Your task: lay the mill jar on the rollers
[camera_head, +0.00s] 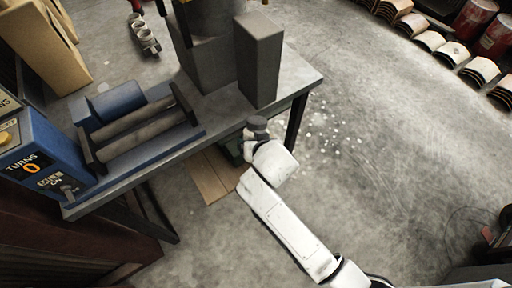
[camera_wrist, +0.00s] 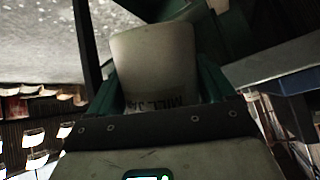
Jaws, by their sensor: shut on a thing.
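The mill jar (camera_wrist: 155,50) is a pale beige vessel with dark lettering, upside down in the wrist view. My gripper (camera_wrist: 157,90) is shut on it, with a green finger on each side. In the head view my white arm ends beside the table's front right edge, and the jar cannot be made out clearly there. Two dark rollers (camera_head: 140,132) lie side by side in a blue frame on the table (camera_head: 222,118), left of my arm's end. Nothing lies on the rollers.
A blue control box (camera_head: 38,150) reading TURNS 0 stands at the rollers' left. A tall dark grey block (camera_head: 259,60) stands on the table between the rollers and the right edge. Cardboard (camera_head: 212,176) lies on the floor below. The floor to the right is mostly clear.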

